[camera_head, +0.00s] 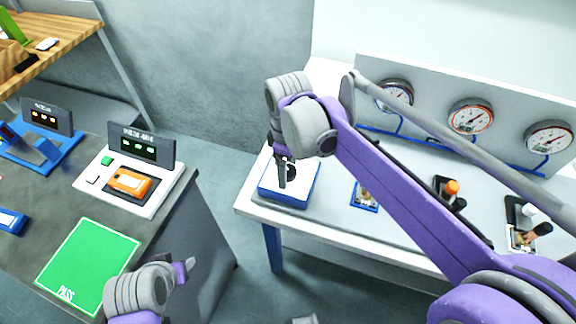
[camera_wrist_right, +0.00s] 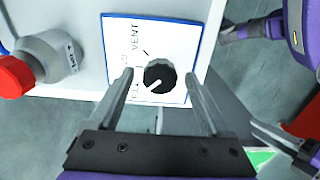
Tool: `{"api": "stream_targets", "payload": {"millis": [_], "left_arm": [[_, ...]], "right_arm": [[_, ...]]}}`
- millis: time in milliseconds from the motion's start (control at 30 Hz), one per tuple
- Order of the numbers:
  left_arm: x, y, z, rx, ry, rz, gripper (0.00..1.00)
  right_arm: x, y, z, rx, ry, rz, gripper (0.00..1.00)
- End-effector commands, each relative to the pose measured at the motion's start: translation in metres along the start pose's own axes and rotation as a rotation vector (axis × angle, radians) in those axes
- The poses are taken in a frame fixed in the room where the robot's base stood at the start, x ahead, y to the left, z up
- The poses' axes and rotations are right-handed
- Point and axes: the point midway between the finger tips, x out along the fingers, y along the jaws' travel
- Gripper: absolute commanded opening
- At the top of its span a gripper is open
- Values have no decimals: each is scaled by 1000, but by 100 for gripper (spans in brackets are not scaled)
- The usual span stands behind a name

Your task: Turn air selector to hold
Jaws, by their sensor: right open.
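The air selector is a round black knob (camera_wrist_right: 160,76) on a white plate with a blue edge (camera_wrist_right: 178,30). In the right wrist view its white mark points down and left, towards partly hidden lettering ending in "LL". "VENT" is printed near the plate's top; the middle label is partly hidden. My right gripper (camera_wrist_right: 159,74) is open, with one finger on each side of the knob in the picture; contact cannot be told. In the head view my right gripper (camera_head: 284,168) is over the plate (camera_head: 298,196) and hides most of the knob. My left gripper (camera_head: 186,268) is low, beside the dark counter; its jaws are unclear.
Several round gauges (camera_head: 470,117) stand on a panel behind the white table (camera_head: 330,228). An orange-topped part (camera_head: 452,188) stands on the table. A grey part with a red end (camera_wrist_right: 48,58) is left of the plate. The counter holds a green PASS mat (camera_head: 88,262) and an orange device (camera_head: 130,183).

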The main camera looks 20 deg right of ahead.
Motion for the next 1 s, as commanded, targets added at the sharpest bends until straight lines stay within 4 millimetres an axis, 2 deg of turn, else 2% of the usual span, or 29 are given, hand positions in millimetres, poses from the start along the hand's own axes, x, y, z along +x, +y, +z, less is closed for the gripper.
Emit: {"api": "stream_targets", "payload": {"millis": [67, 500, 767, 1000], "left_arm": [[0, 0, 0, 0, 0, 0, 50], [0, 0, 0, 0, 0, 0, 50], [0, 0, 0, 0, 0, 0, 50], [-1, 0, -1, 0, 1, 0, 50]], "right_arm": [[0, 0, 0, 0, 0, 0, 80], [0, 0, 0, 0, 0, 0, 1], [-1, 0, 0, 20, 0, 0, 0], [-1, 0, 0, 132, 0, 0, 0]]}}
